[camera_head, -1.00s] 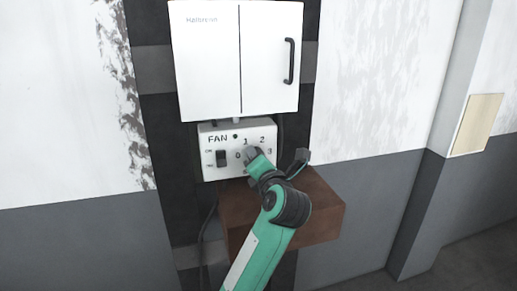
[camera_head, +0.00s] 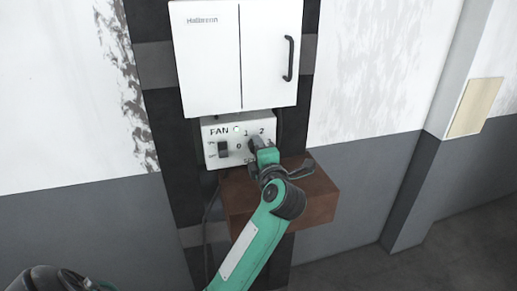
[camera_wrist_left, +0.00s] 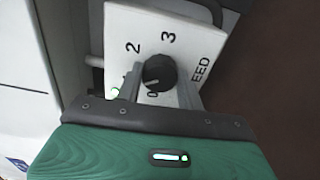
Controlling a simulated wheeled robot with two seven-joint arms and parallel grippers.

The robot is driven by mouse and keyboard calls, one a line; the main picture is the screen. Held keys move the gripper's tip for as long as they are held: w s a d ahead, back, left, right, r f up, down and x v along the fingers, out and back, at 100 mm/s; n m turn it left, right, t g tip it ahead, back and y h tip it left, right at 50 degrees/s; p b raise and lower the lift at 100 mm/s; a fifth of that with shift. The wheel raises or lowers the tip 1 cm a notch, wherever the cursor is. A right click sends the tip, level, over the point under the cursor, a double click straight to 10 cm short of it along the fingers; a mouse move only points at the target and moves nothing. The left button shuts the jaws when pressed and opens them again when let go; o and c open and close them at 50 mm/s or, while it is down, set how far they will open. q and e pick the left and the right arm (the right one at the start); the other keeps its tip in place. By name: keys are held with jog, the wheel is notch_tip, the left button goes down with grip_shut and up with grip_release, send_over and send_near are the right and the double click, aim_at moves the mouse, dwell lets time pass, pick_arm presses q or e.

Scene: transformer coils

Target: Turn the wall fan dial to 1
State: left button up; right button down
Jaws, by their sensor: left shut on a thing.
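The 1 is hidden there. My right gripper is not in view.
A white two-door cabinet (camera_head: 212,60) with a black handle (camera_head: 289,59) is right above the box. A black rocker switch (camera_head: 223,149) is left of the dial. A brown block (camera_head: 315,200) juts out below. A cable (camera_head: 207,215) hangs at left.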

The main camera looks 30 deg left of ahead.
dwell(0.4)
pick_arm(q)
jog(key=o, duration=1)
jog(key=b+v, duration=0.6)
jog(key=v, duration=0.8)
jog(key=shift+a, duration=0.1)
